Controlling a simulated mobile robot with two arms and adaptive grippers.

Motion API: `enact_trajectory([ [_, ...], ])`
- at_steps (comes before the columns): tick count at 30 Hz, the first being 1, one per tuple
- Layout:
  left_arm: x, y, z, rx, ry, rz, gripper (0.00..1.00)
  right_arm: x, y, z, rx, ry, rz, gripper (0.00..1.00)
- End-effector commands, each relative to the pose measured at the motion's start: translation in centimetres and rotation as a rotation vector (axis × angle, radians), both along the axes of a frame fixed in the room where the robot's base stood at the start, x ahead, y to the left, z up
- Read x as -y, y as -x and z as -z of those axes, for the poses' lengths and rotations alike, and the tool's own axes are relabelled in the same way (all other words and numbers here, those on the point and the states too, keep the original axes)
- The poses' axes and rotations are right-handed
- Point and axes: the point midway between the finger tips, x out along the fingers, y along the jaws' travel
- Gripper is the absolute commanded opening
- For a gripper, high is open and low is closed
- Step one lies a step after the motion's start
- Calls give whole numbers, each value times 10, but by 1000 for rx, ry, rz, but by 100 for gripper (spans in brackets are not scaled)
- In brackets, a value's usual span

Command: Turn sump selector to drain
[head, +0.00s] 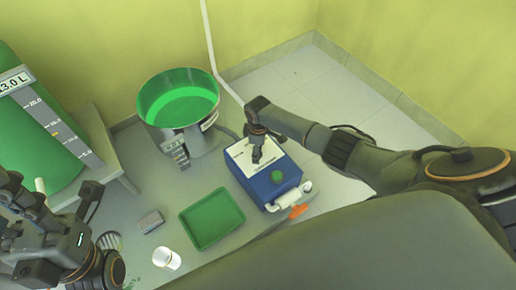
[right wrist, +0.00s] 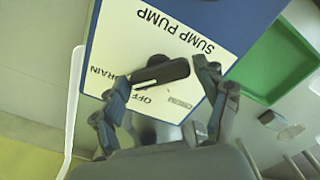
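My left gripper (head: 40,205) is at the left, away from the box.
A green tray (head: 212,219) lies left of the box, near a white cup (head: 166,259) and a small grey block (head: 151,221). An orange handle (head: 298,211) sits at the box's front. Floor at the back right is free.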

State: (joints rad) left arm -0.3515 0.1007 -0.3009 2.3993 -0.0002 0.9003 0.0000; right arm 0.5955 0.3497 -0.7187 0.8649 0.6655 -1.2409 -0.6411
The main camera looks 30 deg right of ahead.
Motion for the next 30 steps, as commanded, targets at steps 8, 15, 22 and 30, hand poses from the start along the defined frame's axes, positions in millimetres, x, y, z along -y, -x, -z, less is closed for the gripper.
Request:
enact_trajectory([
  [8, 0, 0, 0, 0, 0, 0, 40, 0, 0, 0, 1, 1, -2, 91],
  [15, -1, 0, -2, 6, 2, -2, 40, 0, -1, -7, 2, 0, -3, 91],
  [22, 0, 0, -1, 3, 1, -1, 40, 1, -2, -42, 5, 0, -3, 91],
  [30, 0, 0, -1, 2, 0, -1, 40, 1, -1, -96, 4, 2, -2, 91],
])
